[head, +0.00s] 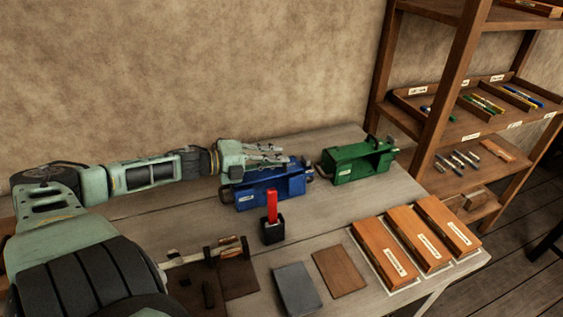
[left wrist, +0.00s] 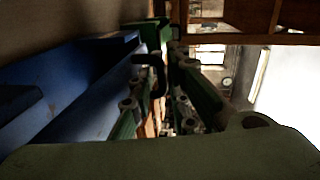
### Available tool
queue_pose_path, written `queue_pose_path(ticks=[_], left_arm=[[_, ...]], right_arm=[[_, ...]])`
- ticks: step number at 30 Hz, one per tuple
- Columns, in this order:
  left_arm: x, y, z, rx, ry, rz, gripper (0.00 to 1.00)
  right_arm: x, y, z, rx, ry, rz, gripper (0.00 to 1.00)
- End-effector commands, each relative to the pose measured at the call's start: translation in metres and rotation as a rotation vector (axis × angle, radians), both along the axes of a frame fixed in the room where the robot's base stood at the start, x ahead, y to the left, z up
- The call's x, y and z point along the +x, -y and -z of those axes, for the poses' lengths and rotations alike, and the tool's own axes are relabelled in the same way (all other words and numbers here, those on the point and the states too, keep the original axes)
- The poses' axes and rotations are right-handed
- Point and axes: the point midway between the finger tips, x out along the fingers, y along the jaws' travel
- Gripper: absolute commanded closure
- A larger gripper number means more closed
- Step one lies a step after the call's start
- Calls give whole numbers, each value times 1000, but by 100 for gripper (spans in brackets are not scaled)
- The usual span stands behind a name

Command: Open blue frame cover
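The blue frame (head: 262,188) stands on the table in the middle of the head view, a box-like body with a white label on its front. It fills the left of the left wrist view (left wrist: 75,90). My left gripper (head: 283,155) is at the blue frame's upper back edge, its fingers pointing right and spread apart. In the left wrist view a black bent handle (left wrist: 153,72) shows beside the blue body, close to the fingers; I cannot tell whether they touch it. The gripper hides part of the frame's top. My right gripper is not in view.
A green frame (head: 357,162) stands right of the blue one. In front are a black holder (head: 272,231) with a red handle (head: 272,205), a grey block (head: 295,288), a brown plate (head: 339,272) and three wooden boxes (head: 420,237). A wooden shelf (head: 455,75) stands at right.

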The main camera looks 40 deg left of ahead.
Motion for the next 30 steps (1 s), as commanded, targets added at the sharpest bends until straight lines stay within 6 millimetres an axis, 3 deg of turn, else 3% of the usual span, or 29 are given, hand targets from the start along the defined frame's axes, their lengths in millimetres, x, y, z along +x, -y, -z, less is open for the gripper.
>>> queue_pose_path(ticks=[9, 21, 27, 30], left_arm=[[17, 9, 4, 0, 1, 0, 84], [19, 10, 4, -1, 0, 0, 84], [19, 10, 4, 0, 0, 1, 100], [19, 10, 5, 0, -1, 1, 100]], right_arm=[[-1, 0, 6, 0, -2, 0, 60], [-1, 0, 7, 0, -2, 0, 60], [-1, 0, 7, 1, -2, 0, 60], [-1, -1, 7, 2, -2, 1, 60]])
